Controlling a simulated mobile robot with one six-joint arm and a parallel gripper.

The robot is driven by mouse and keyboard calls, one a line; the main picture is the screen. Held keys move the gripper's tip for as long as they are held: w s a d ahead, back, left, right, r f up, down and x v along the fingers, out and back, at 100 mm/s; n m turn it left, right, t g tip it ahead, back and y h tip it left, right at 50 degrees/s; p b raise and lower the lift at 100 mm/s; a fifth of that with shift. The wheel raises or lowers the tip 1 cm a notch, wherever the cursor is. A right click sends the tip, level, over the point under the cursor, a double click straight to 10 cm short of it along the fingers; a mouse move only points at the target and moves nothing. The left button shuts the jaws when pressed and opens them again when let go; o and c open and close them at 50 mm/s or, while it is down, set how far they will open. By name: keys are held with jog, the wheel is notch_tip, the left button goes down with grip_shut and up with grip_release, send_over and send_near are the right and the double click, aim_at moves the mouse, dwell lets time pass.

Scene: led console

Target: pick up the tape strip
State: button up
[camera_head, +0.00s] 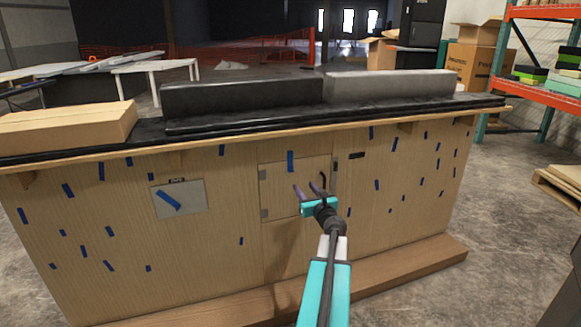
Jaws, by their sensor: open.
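Several short blue tape strips are scattered over the upright wooden front of the console (225,235). One blue tape strip (290,161) is at the top edge of a square panel (280,180) in the middle of that front. A larger strip (168,200) lies slantwise on a grey plate (193,191) to the left. Which strip is meant I cannot tell. My gripper (308,189) is open in front of the square panel, a little below and right of the strip at its top. Nothing shows between the fingers. How far they are from the panel is unclear.
The console's black top (145,135) overhangs the front and holds a cardboard box (70,125) and two long blocks, black (240,96) and grey (390,88). A wooden plinth (400,267) juts out along the bottom.

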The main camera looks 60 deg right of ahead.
jog(key=shift+w, duration=0.15)
send_near(292, 172)
jog(key=shift+x, duration=1.75)
jog(key=shift+w+r, duration=0.1)
jog(key=shift+r, duration=0.05)
jog(key=shift+b+x, duration=0.45)
jog(key=shift+x, duration=2.1)
grip_shut()
